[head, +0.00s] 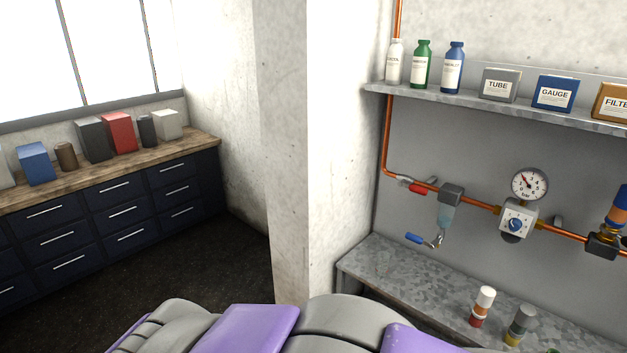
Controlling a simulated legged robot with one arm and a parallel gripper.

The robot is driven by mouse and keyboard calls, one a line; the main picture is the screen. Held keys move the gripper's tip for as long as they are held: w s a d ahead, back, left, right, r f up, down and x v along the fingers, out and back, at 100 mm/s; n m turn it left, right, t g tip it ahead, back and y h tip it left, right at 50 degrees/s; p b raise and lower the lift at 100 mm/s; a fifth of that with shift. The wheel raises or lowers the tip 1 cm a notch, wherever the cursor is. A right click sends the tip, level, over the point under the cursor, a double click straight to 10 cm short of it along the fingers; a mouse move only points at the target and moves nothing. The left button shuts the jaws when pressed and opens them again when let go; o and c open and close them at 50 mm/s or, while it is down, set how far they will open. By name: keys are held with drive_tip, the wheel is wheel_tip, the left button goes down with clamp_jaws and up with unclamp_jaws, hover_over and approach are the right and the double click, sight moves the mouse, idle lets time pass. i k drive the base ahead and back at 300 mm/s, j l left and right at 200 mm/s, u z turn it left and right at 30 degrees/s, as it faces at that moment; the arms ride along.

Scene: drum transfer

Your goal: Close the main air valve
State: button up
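A copper air pipe (386,137) comes down the wall on the right and bends to run rightward. Just after the bend, a small valve with a red lever (418,188) sits on the pipe. The lever lies roughly along the pipe. A grey filter unit with a clear bowl (446,214) follows it. Below the bowl is a small fitting with a blue lever (414,238). No label shows which valve is the main one. My gripper is not in view; purple and grey parts of my own body fill the bottom edge.
A pressure gauge (529,184) stands above a regulator (517,218) further along the pipe. A shelf (470,101) above holds bottles and boxes. A metal bench (400,268) below carries small cylinders. A concrete pillar (300,150) separates this from dark cabinets (120,212) at left.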

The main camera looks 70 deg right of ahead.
sight(421, 190)
drive_tip(key=z, duration=2.95)
